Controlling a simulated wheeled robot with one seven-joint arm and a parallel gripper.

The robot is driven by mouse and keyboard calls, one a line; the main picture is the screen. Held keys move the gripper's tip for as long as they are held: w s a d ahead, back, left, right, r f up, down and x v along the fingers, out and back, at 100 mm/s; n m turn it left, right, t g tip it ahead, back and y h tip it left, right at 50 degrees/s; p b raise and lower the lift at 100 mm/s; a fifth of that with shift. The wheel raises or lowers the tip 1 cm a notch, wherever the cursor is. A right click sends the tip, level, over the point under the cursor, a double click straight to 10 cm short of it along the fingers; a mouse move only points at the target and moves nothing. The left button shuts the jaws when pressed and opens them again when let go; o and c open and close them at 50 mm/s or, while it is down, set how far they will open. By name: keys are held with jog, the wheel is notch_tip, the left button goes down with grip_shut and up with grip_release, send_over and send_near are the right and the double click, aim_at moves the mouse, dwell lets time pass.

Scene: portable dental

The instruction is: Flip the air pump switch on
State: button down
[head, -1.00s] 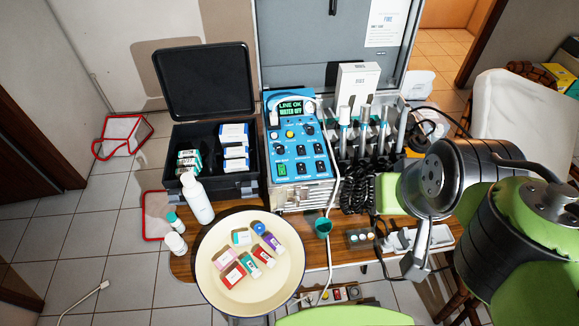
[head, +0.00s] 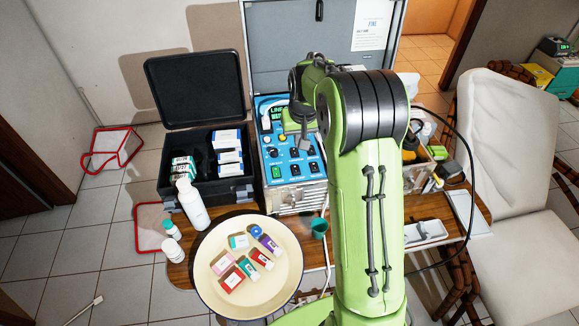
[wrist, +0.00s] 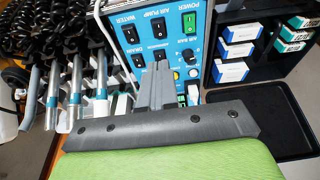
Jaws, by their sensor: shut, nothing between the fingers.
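The blue control panel (head: 268,152) stands in the middle of the table. In the wrist view, the black air pump switch (wrist: 158,24) sits between the green power switch (wrist: 189,22) and the black water switch (wrist: 130,35). The air pump switch also shows in the head view (head: 295,169), in the panel's bottom row. Its on or off position is too small to tell. My gripper (wrist: 160,68) is shut and empty over the panel, its tips apart from the air pump switch in the picture. In the head view my gripper (head: 305,140) hangs above the panel's middle; contact cannot be told.
Dental handpieces (wrist: 101,85) stand beside the panel, mostly hidden by my arm in the head view. An open black case (head: 250,187) with small boxes is left of the panel. A cream bowl (head: 213,292) with boxes and a white bottle (head: 195,205) are in front.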

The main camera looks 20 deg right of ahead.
aim_at(296, 172)
jog(key=shift+f, duration=0.1)
jog(key=x, duration=0.8)
jog(key=s+x, duration=0.1)
jog(key=x, duration=0.3)
jog(key=shift+w+f+b, duration=0.1)
jog(key=shift+f+b, duration=0.25)
jog(key=shift+b, duration=0.05)
jog(key=shift+f, duration=0.65)
jog(key=shift+s+a+f+b, duration=0.1)
jog(key=shift+s+f+b, duration=0.1)
jog(key=shift+f+b, duration=0.35)
jog(key=shift+s+r, duration=0.1)
jog(key=shift+r, duration=0.15)
jog(key=shift+w+r+p, duration=0.3)
jog(key=shift+w+r, duration=0.05)
jog(key=shift+w, duration=0.5)
